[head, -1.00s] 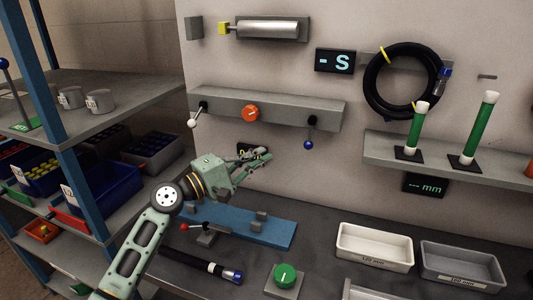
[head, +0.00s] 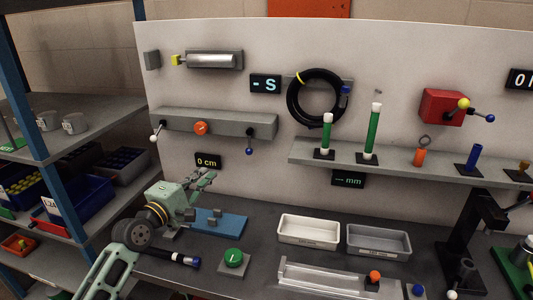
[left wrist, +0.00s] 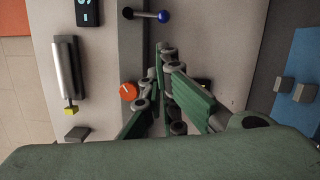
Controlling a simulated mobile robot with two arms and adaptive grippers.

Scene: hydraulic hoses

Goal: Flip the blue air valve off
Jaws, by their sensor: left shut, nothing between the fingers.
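The blue-knobbed valve lever (head: 249,151) hangs straight down from the right part of the grey rail (head: 215,124) on the wall panel. In the left wrist view its blue ball (left wrist: 163,16) shows near the top, beyond the fingertips. My left gripper (head: 211,176) is below the rail, lower and to the left of the blue ball and apart from it. In the left wrist view the gripper (left wrist: 168,57) has its fingers together and empty. My right gripper is not in view.
A white-knobbed lever (head: 153,138) and an orange knob (head: 200,128) share the rail. A display reading 0 cm (head: 208,161) is behind the gripper. A blue plate (head: 232,225), green button (head: 233,257) and white tray (head: 309,231) are on the bench. A shelf (head: 400,164) juts out at right.

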